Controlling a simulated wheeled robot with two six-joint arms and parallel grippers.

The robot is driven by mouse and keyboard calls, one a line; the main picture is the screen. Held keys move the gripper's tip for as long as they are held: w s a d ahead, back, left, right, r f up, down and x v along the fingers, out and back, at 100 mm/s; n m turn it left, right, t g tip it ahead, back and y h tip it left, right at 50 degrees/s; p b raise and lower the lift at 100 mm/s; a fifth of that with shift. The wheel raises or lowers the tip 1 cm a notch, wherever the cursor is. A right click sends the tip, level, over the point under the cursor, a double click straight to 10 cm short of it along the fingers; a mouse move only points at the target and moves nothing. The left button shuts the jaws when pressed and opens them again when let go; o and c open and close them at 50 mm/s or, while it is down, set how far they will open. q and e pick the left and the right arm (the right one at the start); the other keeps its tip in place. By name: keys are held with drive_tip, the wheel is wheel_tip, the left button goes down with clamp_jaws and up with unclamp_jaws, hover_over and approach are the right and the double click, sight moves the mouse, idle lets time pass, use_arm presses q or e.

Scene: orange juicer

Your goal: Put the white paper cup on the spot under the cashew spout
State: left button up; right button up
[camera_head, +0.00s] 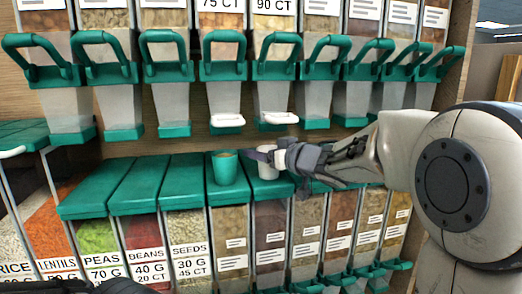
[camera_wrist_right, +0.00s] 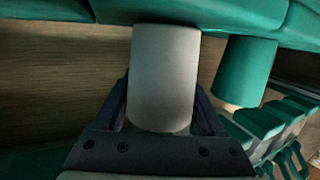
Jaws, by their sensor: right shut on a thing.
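The white paper cup (camera_head: 266,162) is upright between the fingers of my right gripper (camera_head: 279,158), over the green bin lids. In the right wrist view, the cup (camera_wrist_right: 163,75) sits between both dark fingers (camera_wrist_right: 160,112). Its base is at or very near a lid; I cannot tell whether it touches. Above it hangs the dispenser marked 90 CT (camera_head: 275,95), with a white spout tab (camera_head: 279,117). The product names are cut off, so I cannot read which spout is cashew. My left gripper's fingers do not show.
A green cup (camera_head: 226,170) stands just left of the white cup, under the 75 CT dispenser (camera_head: 224,95). It also shows in the right wrist view (camera_wrist_right: 243,72). More dispensers with green handles hang on both sides. The green lids (camera_head: 138,185) to the left are clear.

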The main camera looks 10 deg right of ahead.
drive_tip(key=shift+f, duration=0.1)
drive_tip(key=shift+f, duration=0.1)
drive_tip(key=o, duration=1.4)
drive_tip(key=shift+r, duration=0.25)
drive_tip(key=shift+s+d, duration=0.2)
drive_tip(key=shift+s, duration=0.15)
drive_tip(key=b+v, duration=0.1)
drive_tip(key=v, duration=1)
drive_tip(key=shift+s+a, duration=0.1)
drive_tip(key=shift+s, duration=0.05)
